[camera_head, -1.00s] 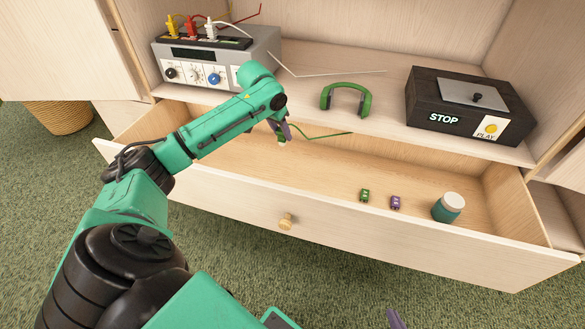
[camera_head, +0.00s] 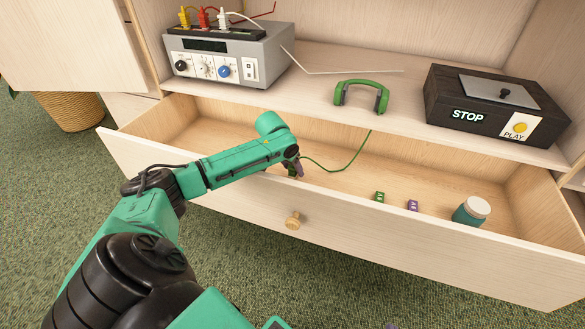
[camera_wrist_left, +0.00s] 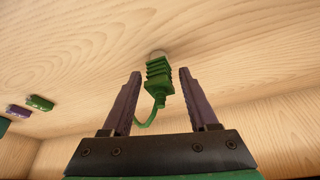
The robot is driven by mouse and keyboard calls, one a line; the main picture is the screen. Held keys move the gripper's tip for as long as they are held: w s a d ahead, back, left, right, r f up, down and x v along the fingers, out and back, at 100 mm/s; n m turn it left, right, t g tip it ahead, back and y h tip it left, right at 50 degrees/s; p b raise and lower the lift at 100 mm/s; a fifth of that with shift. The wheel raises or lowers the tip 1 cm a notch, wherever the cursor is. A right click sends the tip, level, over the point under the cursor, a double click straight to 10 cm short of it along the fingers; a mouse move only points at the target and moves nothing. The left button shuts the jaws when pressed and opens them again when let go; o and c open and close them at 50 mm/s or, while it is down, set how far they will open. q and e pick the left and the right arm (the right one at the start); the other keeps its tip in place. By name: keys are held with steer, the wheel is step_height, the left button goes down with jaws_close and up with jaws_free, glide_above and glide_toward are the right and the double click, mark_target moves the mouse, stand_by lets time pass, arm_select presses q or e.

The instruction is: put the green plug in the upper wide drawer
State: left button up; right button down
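The green plug (camera_wrist_left: 159,78) is between the purple fingers of my left gripper (camera_wrist_left: 160,72), with a gap on each side. Its pale tip points at the wooden drawer floor; I cannot tell whether it touches. In the head view my left gripper (camera_head: 296,168) is low inside the open wide drawer (camera_head: 225,195), near its front wall, and mostly hides the plug. A green cable (camera_head: 341,168) runs from there up to the green headphones (camera_head: 361,96) on the shelf. Only a sliver of my right gripper (camera_head: 390,325) shows at the bottom edge.
The drawer also holds a small green block (camera_head: 380,196), a purple block (camera_head: 412,205) and a white-lidded jar (camera_head: 472,211), all at the right. A grey device (camera_head: 228,58) with plugs and a black STOP/PLAY box (camera_head: 492,108) stand on the shelf above.

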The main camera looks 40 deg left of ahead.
arm_select(q)
steer(key=shift+r, duration=0.15)
arm_select(e)
steer(key=shift+r, duration=0.1)
arm_select(q)
steer(key=p+v, duration=0.5)
steer(key=v, duration=0.6)
steer(key=shift+s+r+p, duration=0.15)
steer(key=shift+r+p, duration=0.15)
steer(key=shift+r, duration=0.1)
arm_select(e)
step_height(320, 180, up, 6)
steer(key=g, duration=0.1)
steer(key=shift+d+n+g, duration=0.2)
steer(key=shift+n+g, duration=0.1)
steer(key=shift+n, duration=0.1)
steer(key=shift+r, duration=0.1)
